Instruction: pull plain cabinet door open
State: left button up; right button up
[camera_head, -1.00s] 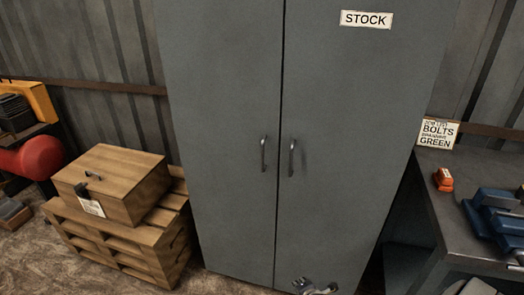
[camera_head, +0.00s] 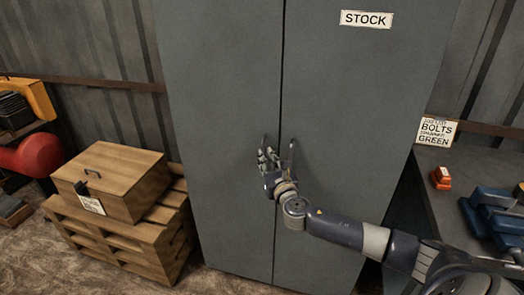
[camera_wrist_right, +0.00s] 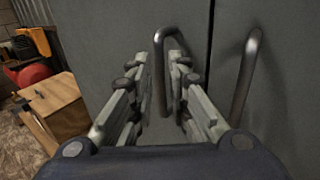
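The grey cabinet has two doors. The plain left door (camera_head: 225,90) has no label, and the right door (camera_head: 345,100) bears a STOCK sign (camera_head: 366,19). Both look shut. My right gripper (camera_head: 267,158) is at the plain door's handle. In the right wrist view, that vertical bar handle (camera_wrist_right: 159,75) stands between the two open fingers of my right gripper (camera_wrist_right: 155,85), with gaps visible at the sides. The right door's handle (camera_wrist_right: 245,75) is just right of the fingers. My left gripper is not in view.
A wooden box (camera_head: 115,180) on pallets (camera_head: 125,240) stands left of the cabinet. A workbench (camera_head: 445,200) with an orange item (camera_head: 441,178) and a blue vise (camera_head: 495,212) is at the right. The floor before the pallets is bare.

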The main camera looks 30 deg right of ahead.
jog(key=x, duration=0.4)
jog(key=shift+w, duration=0.15)
jog(key=shift+w+d, duration=0.1)
jog(key=shift+w, duration=0.15)
grip_shut()
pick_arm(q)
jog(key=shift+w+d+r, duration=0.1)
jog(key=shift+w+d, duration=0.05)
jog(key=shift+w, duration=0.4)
